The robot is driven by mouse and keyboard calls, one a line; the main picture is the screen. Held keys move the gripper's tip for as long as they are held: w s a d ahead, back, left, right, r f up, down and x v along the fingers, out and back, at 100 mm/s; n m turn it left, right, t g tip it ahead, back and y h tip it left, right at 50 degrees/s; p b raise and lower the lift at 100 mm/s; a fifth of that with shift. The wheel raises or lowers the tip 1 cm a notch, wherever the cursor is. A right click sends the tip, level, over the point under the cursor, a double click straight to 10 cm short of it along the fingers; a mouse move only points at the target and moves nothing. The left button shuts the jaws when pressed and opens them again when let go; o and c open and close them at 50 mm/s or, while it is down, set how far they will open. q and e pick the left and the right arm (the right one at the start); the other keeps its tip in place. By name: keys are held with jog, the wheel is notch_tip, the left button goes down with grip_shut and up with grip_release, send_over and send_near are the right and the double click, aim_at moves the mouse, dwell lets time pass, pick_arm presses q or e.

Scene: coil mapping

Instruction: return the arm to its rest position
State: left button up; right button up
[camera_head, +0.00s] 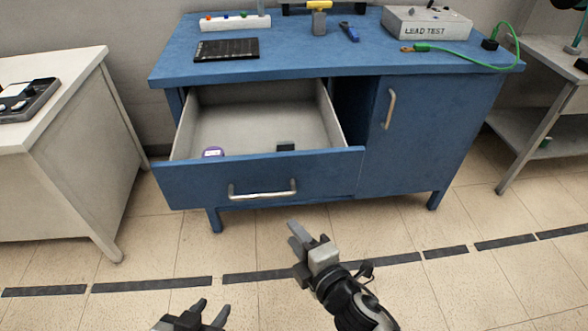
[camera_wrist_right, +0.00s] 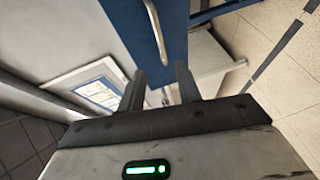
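My right gripper (camera_head: 306,236) is in front of and below the open drawer, over the floor. In the right wrist view its two fingers (camera_wrist_right: 161,86) stand apart with nothing between them. My left gripper (camera_head: 212,308) is at the bottom edge of the head view, its fingers apart and empty; the rest of that arm is out of view. The blue workbench (camera_head: 300,65) has its drawer (camera_head: 190,178) pulled out. The drawer's metal handle (camera_head: 262,191) is clear of both grippers. A handle (camera_wrist_right: 158,30) also shows in the right wrist view.
A purple round item (camera_head: 213,152) and a small dark block (camera_head: 286,147) lie in the drawer. The cabinet door (camera_head: 420,135) is shut. A white table (camera_head: 50,150) stands left and a grey shelf unit (camera_head: 550,150) right. The floor in front is clear.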

jog(key=s+d+f+m+g+h, duration=0.3)
jog(key=s+d+f+m, duration=0.3)
jog(key=s+d+m, duration=0.6)
jog(key=m+h, duration=0.1)
jog(key=m, duration=0.7)
jog(key=shift+s+d+g, duration=0.15)
jog(key=shift+d+g, duration=0.1)
jog(key=shift+g, duration=0.15)
